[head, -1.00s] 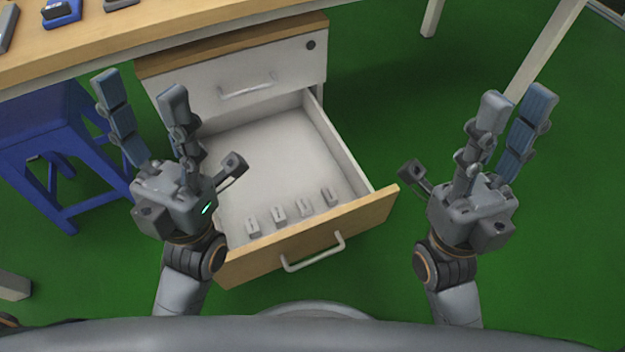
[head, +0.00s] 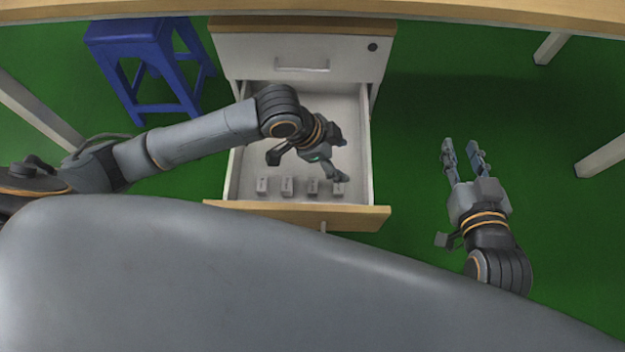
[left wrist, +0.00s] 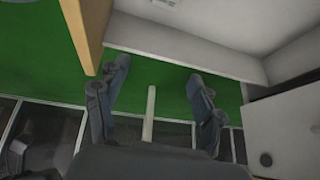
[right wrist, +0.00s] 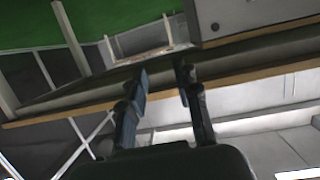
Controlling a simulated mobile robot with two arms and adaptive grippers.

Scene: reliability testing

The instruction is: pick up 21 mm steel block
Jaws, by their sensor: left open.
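Several small grey steel blocks stand in a row inside the open drawer (head: 235,180), near its front panel. From the left they are a first block (head: 262,185), a second (head: 287,186), a third (head: 313,187) and a fourth (head: 339,188). Their markings are too small to read, so I cannot tell which is 21 mm. My left gripper (head: 342,158) is open and empty over the drawer's right part, close to the fourth block. In the left wrist view a block (left wrist: 166,3) is cut off at the top edge. My right gripper (head: 463,147) is open and empty, right of the drawer.
The white cabinet (head: 300,48) stands behind the drawer, under a wooden table (head: 500,12). The drawer's wooden front (head: 290,215) and side walls surround the blocks. A blue stool (head: 130,35) is at the back left. Green floor is free right of the drawer.

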